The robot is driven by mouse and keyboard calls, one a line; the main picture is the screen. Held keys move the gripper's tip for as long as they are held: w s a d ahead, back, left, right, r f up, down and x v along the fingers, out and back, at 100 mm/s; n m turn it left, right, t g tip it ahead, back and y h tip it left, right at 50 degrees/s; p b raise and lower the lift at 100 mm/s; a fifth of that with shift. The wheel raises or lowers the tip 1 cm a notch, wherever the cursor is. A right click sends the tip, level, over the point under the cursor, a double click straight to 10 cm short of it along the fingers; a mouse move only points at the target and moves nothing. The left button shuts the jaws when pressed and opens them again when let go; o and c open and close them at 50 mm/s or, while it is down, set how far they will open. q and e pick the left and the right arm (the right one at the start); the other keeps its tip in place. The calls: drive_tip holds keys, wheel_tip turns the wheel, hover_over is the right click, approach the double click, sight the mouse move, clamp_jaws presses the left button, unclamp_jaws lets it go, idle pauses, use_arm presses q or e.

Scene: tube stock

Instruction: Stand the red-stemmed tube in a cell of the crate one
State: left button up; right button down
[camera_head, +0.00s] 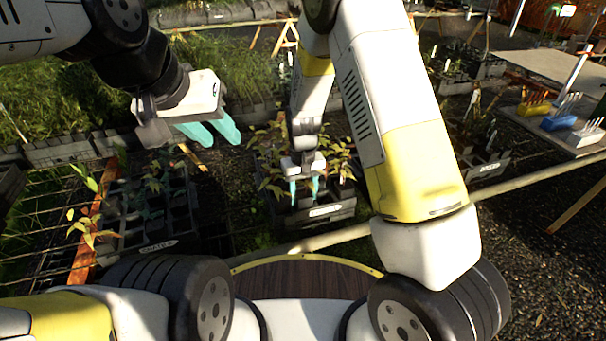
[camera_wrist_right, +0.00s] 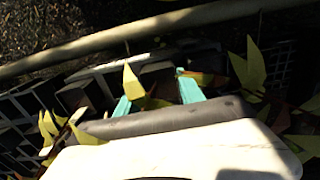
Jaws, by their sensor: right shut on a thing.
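My right gripper (camera_head: 304,188) points down over the middle crate (camera_head: 328,212), among leafy plants. In the right wrist view, a yellow-green leaf (camera_wrist_right: 133,82) shows between the teal fingertips (camera_wrist_right: 160,88). A second crate (camera_head: 150,247), with dark cells and several plants, stands to the left. Both crates have white front labels; I cannot read them surely. My left gripper (camera_head: 220,134) is open and empty, above and between the crates.
A wooden rail (camera_head: 330,240) runs in front of the middle crate. Another crate (camera_head: 487,165) is at the right. A table (camera_head: 545,125) with blue and yellow holders is further right. Grassy trays fill the back left.

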drive_tip(key=shift+f, duration=0.2)
drive_tip(key=c, duration=0.7)
unclamp_jaws()
drive_tip(key=shift+o, duration=0.2)
wheel_tip(320, 180, up, 7)
drive_tip(key=shift+f, duration=0.2)
drive_tip(key=shift+r, duration=0.6)
